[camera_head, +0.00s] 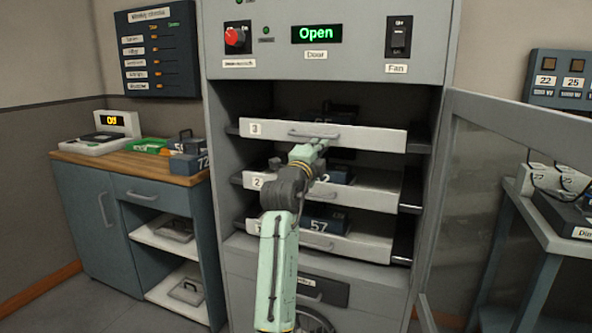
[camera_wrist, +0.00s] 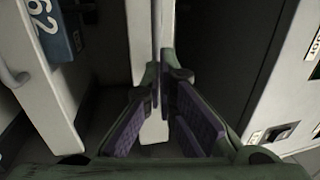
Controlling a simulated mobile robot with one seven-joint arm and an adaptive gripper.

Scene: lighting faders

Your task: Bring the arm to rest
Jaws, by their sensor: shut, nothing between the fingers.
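My arm (camera_head: 277,262) reaches up and forward from the bottom of the head view to the open cabinet. My gripper (camera_head: 321,144) is in front of the drawer marked 3 (camera_head: 370,138), close below its handle (camera_head: 313,133). I cannot tell whether it touches the handle. In the wrist view my gripper (camera_wrist: 164,78) has its fingertips together, with purple inner pads, and holds nothing. A pale vertical panel (camera_wrist: 143,45) lies just beyond the fingertips. The arm hides parts of the lower drawers.
The cabinet's clear door (camera_head: 480,190) stands open at right. Drawers marked 2 (camera_head: 375,192) and, below it, another (camera_head: 360,245) stick out, holding blue blocks. A wooden-topped counter (camera_head: 130,168) stands left; a blue-grey stand (camera_head: 530,225) is at right. The display reads Open.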

